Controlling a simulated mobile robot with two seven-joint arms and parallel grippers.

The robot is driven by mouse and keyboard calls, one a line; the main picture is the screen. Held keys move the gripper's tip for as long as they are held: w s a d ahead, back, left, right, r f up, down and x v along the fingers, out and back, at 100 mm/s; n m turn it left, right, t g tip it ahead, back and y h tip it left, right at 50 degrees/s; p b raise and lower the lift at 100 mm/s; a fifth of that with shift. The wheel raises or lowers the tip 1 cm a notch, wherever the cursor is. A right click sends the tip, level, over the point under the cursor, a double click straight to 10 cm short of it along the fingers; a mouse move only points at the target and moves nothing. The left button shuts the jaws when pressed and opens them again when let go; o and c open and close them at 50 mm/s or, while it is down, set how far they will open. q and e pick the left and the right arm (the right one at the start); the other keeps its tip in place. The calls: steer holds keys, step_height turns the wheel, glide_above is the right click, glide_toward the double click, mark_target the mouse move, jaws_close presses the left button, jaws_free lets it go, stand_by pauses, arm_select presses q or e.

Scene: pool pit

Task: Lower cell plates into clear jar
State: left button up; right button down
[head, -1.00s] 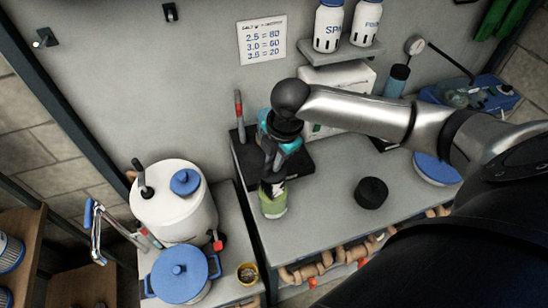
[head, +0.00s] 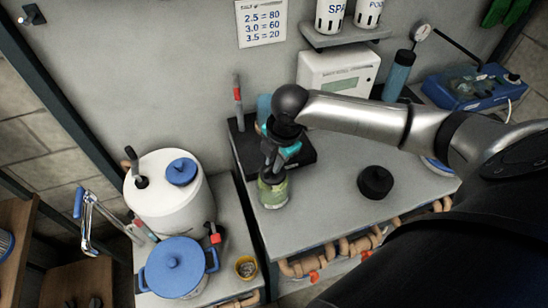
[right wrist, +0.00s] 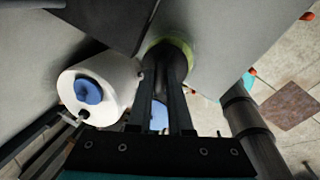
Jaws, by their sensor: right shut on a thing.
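The clear jar (head: 273,194), with greenish contents, stands at the left front of the grey worktop (head: 330,205). My right gripper (head: 271,172) points down right at the jar's mouth. In the right wrist view the gripper (right wrist: 165,88) is shut on a dark piece (right wrist: 168,62), which I take to be the cell plates. The piece reaches to the jar's green rim (right wrist: 185,45). How deep it sits inside is hidden by the fingers. My left gripper is not in view.
A black round lid (head: 375,182) lies right of the jar. A black tray (head: 305,153) is behind it. A white tank (head: 170,203) and blue lidded pot (head: 178,268) stand left. Pipes (head: 350,246) run along the worktop's front edge.

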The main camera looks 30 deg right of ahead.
steer(key=shift+f, duration=0.45)
stand_by(0.6)
steer(key=c, duration=0.8)
jaws_free()
steer(key=shift+o, duration=0.2)
steer(key=p+v, duration=0.1)
steer(key=v, duration=1.4)
steer(key=shift+r, duration=0.15)
